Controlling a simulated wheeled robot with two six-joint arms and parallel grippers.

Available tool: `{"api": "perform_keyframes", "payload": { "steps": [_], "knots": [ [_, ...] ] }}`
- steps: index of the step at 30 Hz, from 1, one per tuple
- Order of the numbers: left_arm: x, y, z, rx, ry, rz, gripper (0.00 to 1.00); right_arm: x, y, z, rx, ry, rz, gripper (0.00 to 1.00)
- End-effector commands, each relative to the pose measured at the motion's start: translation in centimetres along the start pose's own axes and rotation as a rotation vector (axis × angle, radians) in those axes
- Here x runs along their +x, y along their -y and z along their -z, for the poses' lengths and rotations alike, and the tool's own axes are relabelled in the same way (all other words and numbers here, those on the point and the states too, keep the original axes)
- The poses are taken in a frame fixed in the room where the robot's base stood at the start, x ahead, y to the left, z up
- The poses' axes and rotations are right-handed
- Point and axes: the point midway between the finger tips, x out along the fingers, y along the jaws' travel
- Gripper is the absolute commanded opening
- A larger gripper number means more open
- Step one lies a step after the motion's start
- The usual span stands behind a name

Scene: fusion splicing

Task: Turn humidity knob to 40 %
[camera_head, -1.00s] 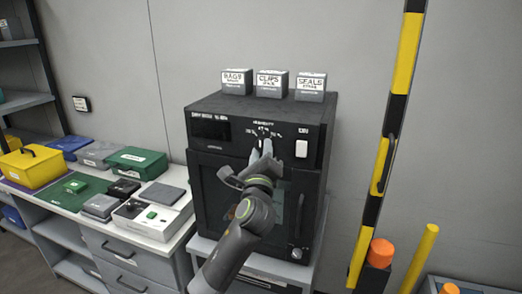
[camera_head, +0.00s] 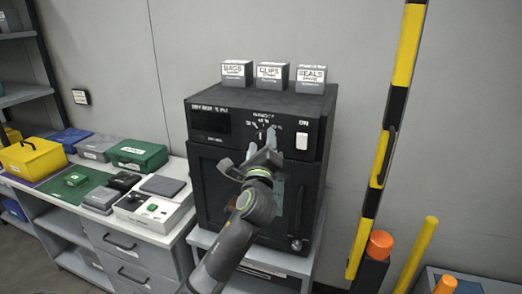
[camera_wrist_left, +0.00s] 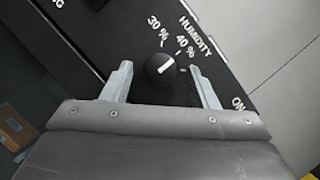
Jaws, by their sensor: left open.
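The humidity knob (camera_wrist_left: 162,70) is a round black dial with a white pointer line, on the black front panel of the dry cabinet (camera_head: 205,185). In the left wrist view the pointer slants to the upper right, roughly toward the printed 40 % label (camera_wrist_left: 185,47); the 30 % label (camera_wrist_left: 157,30) is to its left. My left gripper (camera_head: 264,143) is open in front of the panel. In the left wrist view its fingers (camera_wrist_left: 163,84) stand apart on either side of the knob, with gaps showing. My right gripper is not in view.
A white ON switch (camera_head: 301,141) is right of the knob. Three labelled boxes (camera_head: 272,76) stand on the cabinet. A workbench (camera_head: 150,236) with coloured cases is at left. A yellow-black striped post (camera_head: 385,150) stands at right.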

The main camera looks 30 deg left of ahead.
Motion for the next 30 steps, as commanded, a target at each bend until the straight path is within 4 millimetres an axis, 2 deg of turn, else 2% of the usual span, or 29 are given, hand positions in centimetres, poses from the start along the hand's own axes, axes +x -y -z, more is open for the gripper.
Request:
{"api": "perform_keyframes", "payload": {
  "steps": [5, 21, 30],
  "knots": [
    [-1.4, -0.1, 0.2, -0.003, -0.002, -0.001, 0.54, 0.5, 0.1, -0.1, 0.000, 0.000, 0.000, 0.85],
    [-11.8, -0.3, 0.2, -0.007, -0.002, -0.004, 0.54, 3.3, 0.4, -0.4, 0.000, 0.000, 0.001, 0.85],
    [-15.6, -0.1, 0.2, -0.005, -0.003, -0.002, 0.54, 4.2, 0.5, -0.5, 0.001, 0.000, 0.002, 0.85]
  ]
}}
